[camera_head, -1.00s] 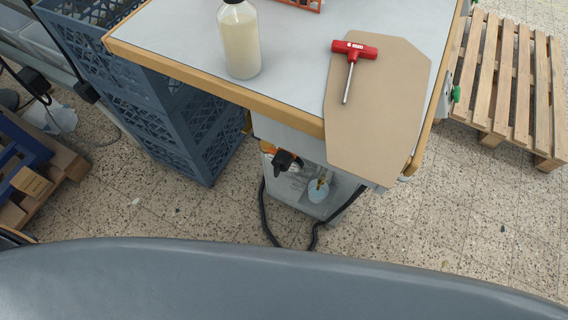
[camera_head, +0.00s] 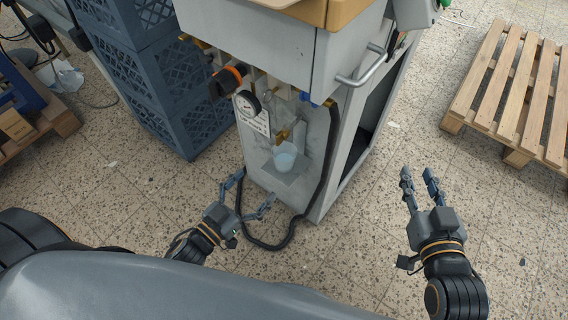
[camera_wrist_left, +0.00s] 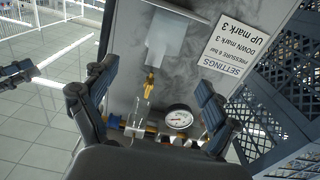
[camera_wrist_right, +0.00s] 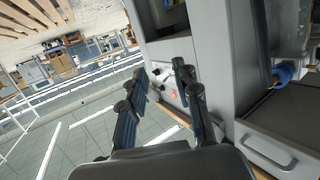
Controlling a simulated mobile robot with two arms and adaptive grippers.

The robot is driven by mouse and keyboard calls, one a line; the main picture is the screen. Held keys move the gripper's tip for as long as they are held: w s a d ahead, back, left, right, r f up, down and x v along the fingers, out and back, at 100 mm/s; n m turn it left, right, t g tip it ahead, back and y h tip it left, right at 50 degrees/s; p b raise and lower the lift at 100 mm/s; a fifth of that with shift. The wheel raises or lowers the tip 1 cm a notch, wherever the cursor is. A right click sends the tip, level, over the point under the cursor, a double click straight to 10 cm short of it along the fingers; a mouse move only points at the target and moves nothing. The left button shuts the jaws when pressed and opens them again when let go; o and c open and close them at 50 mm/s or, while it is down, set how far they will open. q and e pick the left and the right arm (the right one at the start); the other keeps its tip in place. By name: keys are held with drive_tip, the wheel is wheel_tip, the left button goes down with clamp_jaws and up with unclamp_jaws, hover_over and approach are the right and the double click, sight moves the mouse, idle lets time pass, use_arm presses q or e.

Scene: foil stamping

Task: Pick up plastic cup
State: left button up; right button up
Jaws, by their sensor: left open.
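The plastic cup (camera_head: 285,157) is small and translucent, with a pale bluish look. It stands upright on a small grey shelf (camera_head: 290,174) low on the machine, under a brass valve (camera_head: 283,135). The left wrist view shows the cup (camera_wrist_left: 157,52) upside down and only faintly, beyond my fingers. My left gripper (camera_head: 256,188) is open and empty, apart from the cup, in front of it and lower left in the head view. My right gripper (camera_head: 419,172) is open and empty, well right of the machine over free floor.
A pressure gauge (camera_head: 247,106) and an orange-black knob (camera_head: 227,80) sit left above the cup. A black hose (camera_head: 325,165) loops around the cup's bay and down to the floor. Blue crates (camera_head: 170,90) stand left, a wooden pallet (camera_head: 515,90) right.

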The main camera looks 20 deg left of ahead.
use_arm(q)
approach(291, 145)
drive_tip(key=shift+w+d+b, duration=0.25)
drive_tip(key=shift+d+b, duration=0.2)
drive_tip(key=shift+w+d, duration=0.2)
drive_tip(key=shift+w, duration=0.3)
drive_tip(key=x, duration=0.1)
drive_tip(key=b+x, duration=0.1)
drive_tip(key=x, duration=0.2)
drive_tip(key=shift+w+a, duration=0.2)
drive_tip(key=shift+a, duration=0.05)
drive_tip(key=shift+w+d+b, duration=0.2)
drive_tip(key=shift+w+b, duration=0.1)
drive_tip(key=shift+w, duration=0.15)
drive_tip(key=c, duration=1.2)
use_arm(e)
wheel_tip(291, 145, up, 12)
drive_tip(key=a+t+y, duration=0.1)
drive_tip(key=t+y, duration=0.1)
drive_tip(key=t, duration=0.5)
drive_tip(key=shift+s+a+f, duration=0.25)
drive_tip(key=shift+s, duration=0.05)
